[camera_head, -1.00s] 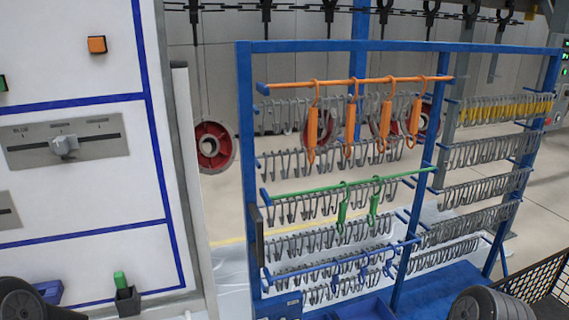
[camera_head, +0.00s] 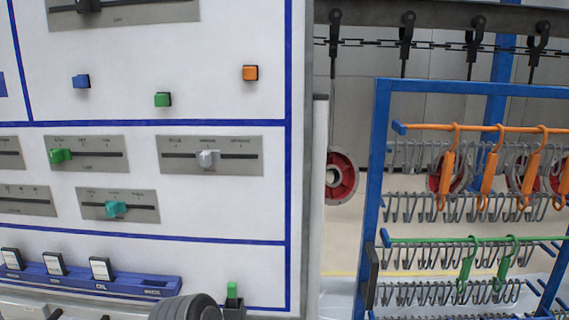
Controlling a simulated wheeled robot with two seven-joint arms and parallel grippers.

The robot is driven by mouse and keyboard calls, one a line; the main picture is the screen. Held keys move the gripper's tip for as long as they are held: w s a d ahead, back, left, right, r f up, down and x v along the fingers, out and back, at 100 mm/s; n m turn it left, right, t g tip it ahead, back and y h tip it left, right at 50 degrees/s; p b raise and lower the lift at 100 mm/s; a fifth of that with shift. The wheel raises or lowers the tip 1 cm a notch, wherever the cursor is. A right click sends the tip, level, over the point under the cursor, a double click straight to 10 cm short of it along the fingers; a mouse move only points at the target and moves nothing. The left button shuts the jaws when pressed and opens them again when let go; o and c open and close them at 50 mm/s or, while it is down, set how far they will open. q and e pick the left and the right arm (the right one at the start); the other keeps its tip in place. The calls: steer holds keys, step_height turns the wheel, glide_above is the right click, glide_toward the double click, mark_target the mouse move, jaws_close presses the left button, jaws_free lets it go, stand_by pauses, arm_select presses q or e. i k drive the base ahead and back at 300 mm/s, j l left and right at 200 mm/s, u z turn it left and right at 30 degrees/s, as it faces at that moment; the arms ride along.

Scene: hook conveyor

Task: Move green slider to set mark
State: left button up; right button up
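The green slider (camera_head: 61,155) is a small green knob on a grey plate (camera_head: 108,160) with a dark horizontal slot, on the white panel at the left. It sits near the left end of the slot, under the leftmost label. The labels above the slot are too small to read, so I cannot tell which mark is the set mark. A rounded dark grey part of my own arm shows at the bottom edge. Neither gripper's fingers are in view.
Nearby sliders are a grey-white one (camera_head: 208,158) and a teal one (camera_head: 115,209). Blue (camera_head: 81,81), green (camera_head: 162,99) and orange (camera_head: 250,72) buttons sit above. A blue holder (camera_head: 130,281) juts out below. A hook rack (camera_head: 376,180) stands at the right.

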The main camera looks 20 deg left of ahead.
mark_target(56, 155)
steer(key=j+u, duration=0.2)
steer(key=u, duration=0.85)
